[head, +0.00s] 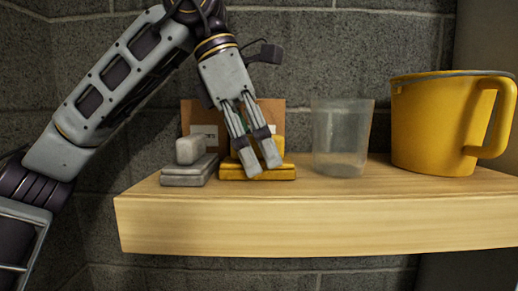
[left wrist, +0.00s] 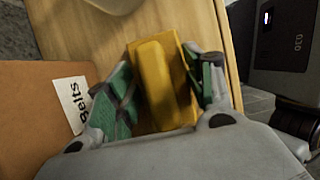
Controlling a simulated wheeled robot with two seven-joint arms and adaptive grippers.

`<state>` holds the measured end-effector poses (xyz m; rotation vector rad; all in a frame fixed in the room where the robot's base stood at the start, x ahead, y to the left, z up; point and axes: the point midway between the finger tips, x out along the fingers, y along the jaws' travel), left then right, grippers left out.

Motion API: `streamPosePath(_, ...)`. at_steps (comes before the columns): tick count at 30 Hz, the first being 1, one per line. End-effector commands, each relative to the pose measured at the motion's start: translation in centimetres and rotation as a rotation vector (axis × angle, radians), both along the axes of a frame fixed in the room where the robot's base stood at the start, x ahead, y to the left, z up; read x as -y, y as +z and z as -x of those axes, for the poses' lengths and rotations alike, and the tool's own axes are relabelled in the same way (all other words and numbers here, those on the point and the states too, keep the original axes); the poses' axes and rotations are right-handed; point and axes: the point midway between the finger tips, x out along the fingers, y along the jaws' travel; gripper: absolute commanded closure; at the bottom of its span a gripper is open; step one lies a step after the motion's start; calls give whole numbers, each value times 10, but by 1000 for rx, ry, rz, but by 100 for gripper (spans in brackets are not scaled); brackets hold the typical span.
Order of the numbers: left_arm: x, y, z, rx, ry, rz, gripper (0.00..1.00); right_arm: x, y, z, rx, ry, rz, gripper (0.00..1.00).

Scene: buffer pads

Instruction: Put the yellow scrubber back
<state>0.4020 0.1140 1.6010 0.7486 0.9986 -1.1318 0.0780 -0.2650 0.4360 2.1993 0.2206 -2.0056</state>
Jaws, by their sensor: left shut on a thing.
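The yellow scrubber (head: 232,173) is on the wooden shelf (head: 320,230), with a flat base and a raised handle. My left gripper (head: 263,168) reaches down over it from above and is shut on its handle. In the left wrist view, the yellow scrubber (left wrist: 158,75) lies between the two green-padded fingers of my left gripper (left wrist: 163,95). The fingers hide part of the scrubber in the head view. The scrubber appears to rest on the shelf or just above it; I cannot tell which. My right gripper is not in view.
A grey scrubber (head: 188,170) sits close on the left. A brown box (head: 271,112) with a white label stands behind. A clear cup (head: 341,140) and a yellow bucket (head: 430,125) stand to the right. The shelf's front strip is clear.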

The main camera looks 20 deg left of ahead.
Motion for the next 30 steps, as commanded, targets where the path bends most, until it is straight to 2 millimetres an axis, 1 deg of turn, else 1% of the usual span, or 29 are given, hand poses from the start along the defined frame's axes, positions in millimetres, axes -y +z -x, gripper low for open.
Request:
streamPosePath(1, 0, -2, 0, 0, 0, 0, 69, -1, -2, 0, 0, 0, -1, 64)
streamPosePath(2, 0, -2, 0, 0, 0, 0, 43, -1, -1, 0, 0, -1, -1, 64)
streamPosePath(6, 0, -1, 0, 0, 0, 0, 25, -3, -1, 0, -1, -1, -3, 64)
streamPosePath(17, 0, -1, 0, 0, 0, 0, 25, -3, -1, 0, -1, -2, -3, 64)
streamPosePath(22, 0, 3, 0, 0, 0, 0, 25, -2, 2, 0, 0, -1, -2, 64)
streamPosePath(26, -3, 11, 1, 1, 0, 1, 25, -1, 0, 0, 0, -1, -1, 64)
streamPosePath(30, -8, 24, 2, 1, 0, 2, 25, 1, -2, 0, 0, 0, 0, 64)
